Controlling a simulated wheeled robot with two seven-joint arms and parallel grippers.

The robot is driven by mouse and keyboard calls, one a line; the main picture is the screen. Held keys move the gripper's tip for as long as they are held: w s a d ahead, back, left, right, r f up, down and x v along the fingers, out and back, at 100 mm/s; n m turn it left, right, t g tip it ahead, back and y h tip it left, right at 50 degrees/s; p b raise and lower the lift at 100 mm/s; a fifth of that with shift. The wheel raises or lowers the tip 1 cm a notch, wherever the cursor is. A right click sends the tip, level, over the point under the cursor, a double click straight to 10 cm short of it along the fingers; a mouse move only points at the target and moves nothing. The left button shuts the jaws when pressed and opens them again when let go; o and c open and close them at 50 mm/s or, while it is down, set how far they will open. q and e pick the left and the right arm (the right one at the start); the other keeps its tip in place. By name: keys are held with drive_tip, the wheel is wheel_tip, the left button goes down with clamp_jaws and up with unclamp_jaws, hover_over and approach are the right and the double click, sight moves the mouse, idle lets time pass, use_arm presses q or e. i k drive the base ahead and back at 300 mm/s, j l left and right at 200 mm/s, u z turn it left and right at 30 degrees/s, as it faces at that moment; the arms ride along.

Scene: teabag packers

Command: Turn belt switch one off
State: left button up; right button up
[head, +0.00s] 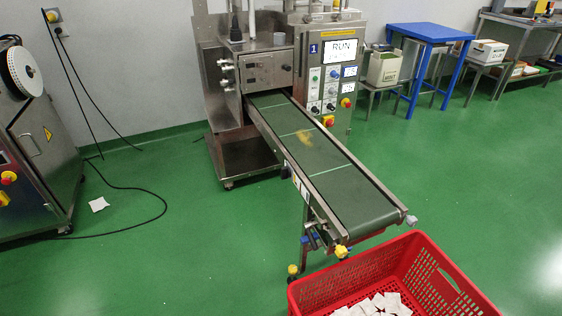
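The packing machine marked 1 (314,49) stands at the back middle. Its steel control panel (345,122) faces me and carries a display (341,50) reading RUN. Below the display are a green button (314,72), a blue button (334,73) and small dark switches (314,109). The switch labels and positions are too small to read, so I cannot tell which is the belt switch. A green conveyor belt (350,195) slopes out from the machine towards me, with a blurred yellowish patch on it. Neither of my grippers is in view.
A red crate (428,270) with several white teabags stands on the floor at the belt's near end. Another machine (45,150) stands at the left, with cables trailing. A blue table (432,33) is at the back right. Green floor is open right of the belt.

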sight(286, 173)
drive_tip(key=i+j+z, duration=0.1)
drive_tip(key=j, duration=0.25)
drive_tip(key=i+j+z, duration=0.15)
drive_tip(key=j, duration=0.25)
drive_tip(key=i+j+z, duration=0.1)
drive_tip(key=i+j, duration=0.15)
drive_tip(key=j, duration=0.15)
drive_tip(key=i+j+z, duration=0.15)
drive_tip(key=j, duration=0.25)
drive_tip(key=j+z, duration=0.1)
drive_tip(key=j, duration=0.3)
drive_tip(key=i+j+z, duration=0.15)
drive_tip(key=j, duration=0.3)
